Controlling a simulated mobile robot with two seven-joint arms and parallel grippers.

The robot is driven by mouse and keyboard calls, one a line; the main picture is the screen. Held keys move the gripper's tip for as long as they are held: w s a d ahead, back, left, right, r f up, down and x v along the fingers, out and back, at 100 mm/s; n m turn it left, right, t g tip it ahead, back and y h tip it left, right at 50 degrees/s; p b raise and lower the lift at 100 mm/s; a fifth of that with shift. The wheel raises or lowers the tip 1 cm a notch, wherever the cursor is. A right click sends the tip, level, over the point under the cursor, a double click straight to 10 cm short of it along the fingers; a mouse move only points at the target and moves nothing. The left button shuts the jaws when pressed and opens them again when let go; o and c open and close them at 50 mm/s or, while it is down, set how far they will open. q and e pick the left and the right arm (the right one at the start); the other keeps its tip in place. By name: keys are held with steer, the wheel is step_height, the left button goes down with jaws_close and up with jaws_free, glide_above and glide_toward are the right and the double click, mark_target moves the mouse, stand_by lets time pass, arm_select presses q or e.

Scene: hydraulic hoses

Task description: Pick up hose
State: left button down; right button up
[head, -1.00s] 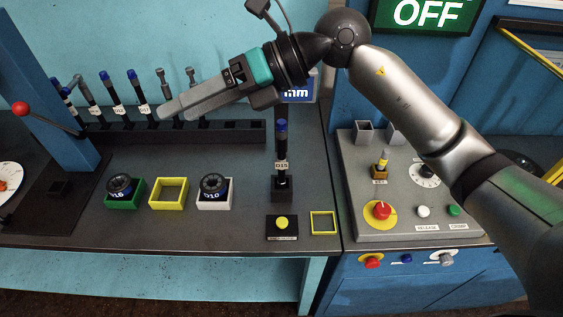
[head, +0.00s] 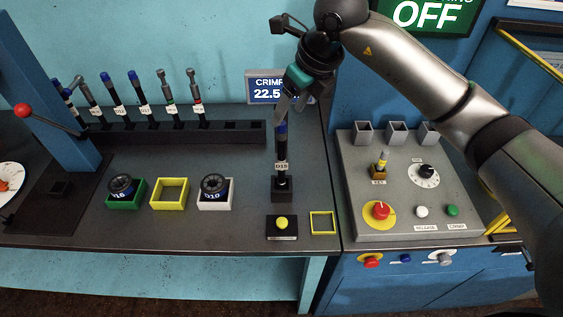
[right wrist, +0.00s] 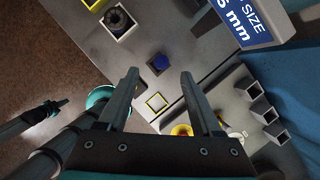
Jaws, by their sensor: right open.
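The hose (head: 282,152) labelled D15 stands upright in a small black holder (head: 282,190) on the bench, its blue cap at the top. My right gripper (head: 281,114) is open and points down at the cap. In the right wrist view the blue cap (right wrist: 160,63) lies between and beyond the open fingers (right wrist: 158,78), with nothing held. From the head view I cannot tell whether a finger touches the hose.
Several other hoses stand in a black rack (head: 222,134) at the back left. Green, yellow and white square trays (head: 170,206) sit in front of it. A blue size sign (head: 264,88) stands close behind my gripper. A control panel (head: 402,215) is at right.

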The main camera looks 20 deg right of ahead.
mark_target(284, 123)
steer(key=p+x, duration=0.1)
steer(key=x, duration=0.6)
steer(key=shift+w+f, duration=0.15)
steer(key=shift+f, duration=0.1)
steer(key=shift+d, duration=0.1)
jaws_close()
steer(key=shift+r, duration=0.1)
stand_by(1.0)
